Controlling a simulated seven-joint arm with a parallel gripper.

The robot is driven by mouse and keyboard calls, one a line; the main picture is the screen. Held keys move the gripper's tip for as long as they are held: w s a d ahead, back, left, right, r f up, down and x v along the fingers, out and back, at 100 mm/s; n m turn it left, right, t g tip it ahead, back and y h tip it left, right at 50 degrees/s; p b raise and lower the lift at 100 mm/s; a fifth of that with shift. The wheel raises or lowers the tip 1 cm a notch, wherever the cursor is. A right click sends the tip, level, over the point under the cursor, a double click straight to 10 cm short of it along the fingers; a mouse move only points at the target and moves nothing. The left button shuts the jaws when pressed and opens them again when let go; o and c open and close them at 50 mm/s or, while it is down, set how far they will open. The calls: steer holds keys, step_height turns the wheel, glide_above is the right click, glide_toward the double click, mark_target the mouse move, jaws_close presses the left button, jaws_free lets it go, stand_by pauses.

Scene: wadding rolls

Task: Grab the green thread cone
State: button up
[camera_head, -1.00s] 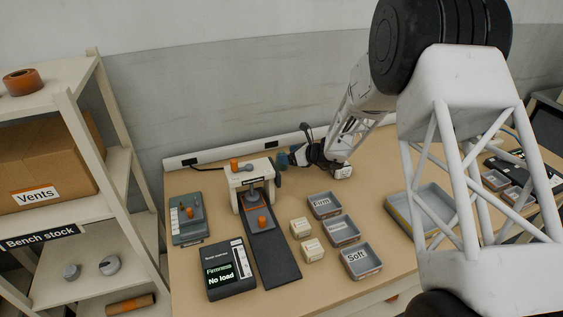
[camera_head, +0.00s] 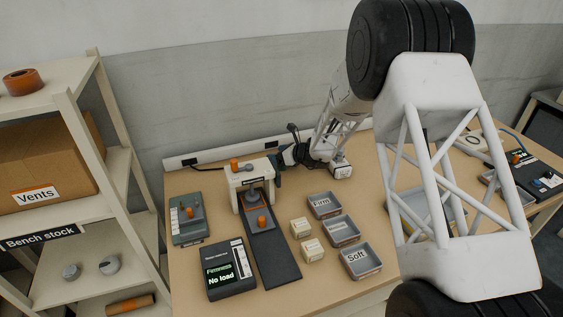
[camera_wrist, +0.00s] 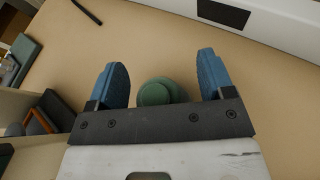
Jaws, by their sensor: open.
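The green thread cone (camera_wrist: 158,93) stands on the tan table in the wrist view, seen nearly from above. My gripper (camera_wrist: 160,65) is open, with one blue finger on each side of the cone. A gap shows between the cone and each finger, and the dark palm edge hides its near side. In the head view my gripper (camera_head: 279,168) is low at the back of the table, behind and right of the white press. I cannot make out the cone there.
The white press (camera_head: 250,172) stands close left of my gripper. A low white rail (camera_head: 215,156) runs along the back wall. Several grey trays (camera_head: 323,205) and two cream blocks (camera_head: 300,228) lie toward the front. A control box (camera_head: 230,268) is at front left.

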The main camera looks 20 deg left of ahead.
stand_by(0.4)
steer(key=c, duration=1)
steer(key=shift+c, duration=0.2)
steer(key=shift+r, duration=0.1)
steer(key=shift+r, duration=4.95)
